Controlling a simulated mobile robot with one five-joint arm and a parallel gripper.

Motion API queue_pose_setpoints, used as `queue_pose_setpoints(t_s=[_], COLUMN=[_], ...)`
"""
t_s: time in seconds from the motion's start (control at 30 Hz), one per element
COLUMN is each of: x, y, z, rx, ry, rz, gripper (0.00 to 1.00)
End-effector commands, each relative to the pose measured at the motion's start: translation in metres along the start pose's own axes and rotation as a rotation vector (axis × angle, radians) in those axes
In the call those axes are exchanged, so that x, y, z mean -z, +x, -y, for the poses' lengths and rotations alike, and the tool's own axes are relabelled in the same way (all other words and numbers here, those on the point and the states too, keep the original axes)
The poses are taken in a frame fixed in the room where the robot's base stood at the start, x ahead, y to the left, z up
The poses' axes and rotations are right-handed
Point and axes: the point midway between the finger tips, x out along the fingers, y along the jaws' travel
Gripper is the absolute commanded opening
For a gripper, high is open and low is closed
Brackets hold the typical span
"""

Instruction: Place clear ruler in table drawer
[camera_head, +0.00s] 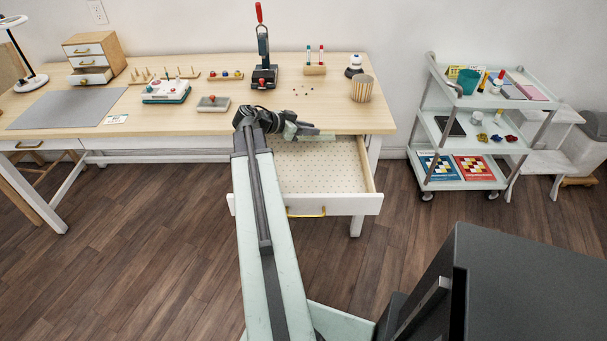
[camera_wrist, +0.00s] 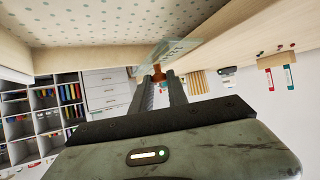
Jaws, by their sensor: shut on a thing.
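The clear ruler (camera_wrist: 158,54) shows in the wrist view as a translucent, pale strip with markings at my fingertips. My gripper (camera_wrist: 160,80) is shut on it. In the head view, my gripper (camera_head: 308,131) is at the table's front edge, over the back of the open drawer, and the ruler (camera_head: 322,138) is a faint pale strip beside it. The table drawer (camera_head: 352,204) is pulled out, with a white front, brass handle and dotted lining. Its visible floor looks empty. My arm hides its left part. I cannot tell whether the ruler touches the drawer.
The wooden table (camera_head: 215,122) holds a red-handled press (camera_head: 264,76), a small grey tray (camera_head: 213,104), a striped cup (camera_head: 362,89) and several beads. A second drawer (camera_head: 40,145) at left is closed. A shelved cart (camera_head: 470,125) stands right, with clear floor between.

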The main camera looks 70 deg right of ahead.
Motion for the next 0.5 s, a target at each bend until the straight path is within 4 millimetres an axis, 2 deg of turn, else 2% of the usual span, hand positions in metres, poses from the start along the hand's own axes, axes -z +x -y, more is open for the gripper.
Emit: queue_pose_setpoints(t_s=[0.03, 0.17, 0.27, 0.5], x=[-0.009, -0.008, -0.015, -0.06], y=[0.005, 0.004, 0.008, 0.032], z=[-0.001, -0.003, -0.003, -0.002], rx=[-0.008, -0.015, -0.014, -0.013], ry=[0.004, 0.009, 0.008, 0.007], rz=[-0.001, -0.001, -0.001, -0.001], gripper=[0.0, 0.0, 0.0, 0.0])
